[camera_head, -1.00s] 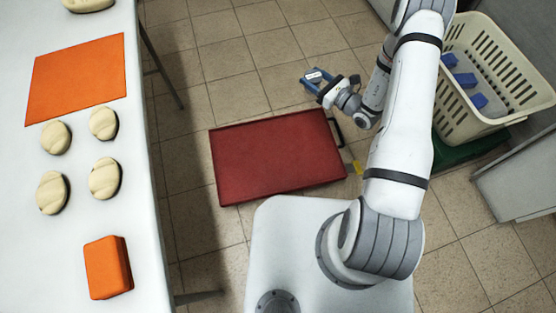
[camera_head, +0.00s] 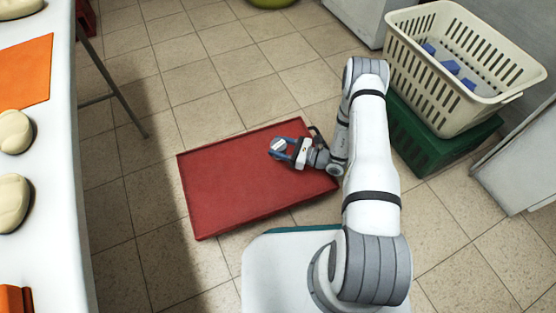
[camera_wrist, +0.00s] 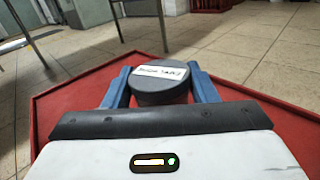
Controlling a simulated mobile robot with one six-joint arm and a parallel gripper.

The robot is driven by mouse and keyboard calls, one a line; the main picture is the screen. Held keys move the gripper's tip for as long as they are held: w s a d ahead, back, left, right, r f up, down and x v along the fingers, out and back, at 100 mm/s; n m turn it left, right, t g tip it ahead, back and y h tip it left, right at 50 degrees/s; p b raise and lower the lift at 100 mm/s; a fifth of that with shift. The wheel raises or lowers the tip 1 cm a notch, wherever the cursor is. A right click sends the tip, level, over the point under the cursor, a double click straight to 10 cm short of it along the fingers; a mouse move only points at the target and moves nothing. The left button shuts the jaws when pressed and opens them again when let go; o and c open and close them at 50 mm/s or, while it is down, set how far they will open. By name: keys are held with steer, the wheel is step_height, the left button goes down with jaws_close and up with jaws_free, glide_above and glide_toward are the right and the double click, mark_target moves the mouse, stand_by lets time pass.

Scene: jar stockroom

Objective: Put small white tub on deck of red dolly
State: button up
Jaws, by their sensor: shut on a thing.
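My gripper (camera_head: 283,147) has blue fingers shut on a small round tub (camera_head: 277,144). In the wrist view the tub (camera_wrist: 160,88) is dark grey with a white label (camera_wrist: 161,72) on its top, not white, and sits upright between the two fingers. The label's print is too small to read. The red dolly (camera_head: 225,190) lies low on the floor with a flat, empty deck. My gripper and the tub are over the deck's far right part. Whether the tub's base touches the deck is hidden.
A cream basket (camera_head: 440,105) with blue things inside stands on a green crate (camera_head: 428,148) at right. A white table (camera_head: 55,160) with pale rounded objects and an orange mat (camera_head: 25,72) runs along the left.

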steer(key=shift+f+b, duration=1)
steer(key=shift+f, duration=1.6)
steer(key=shift+f, duration=0.15)
steer(key=o, duration=1.2)
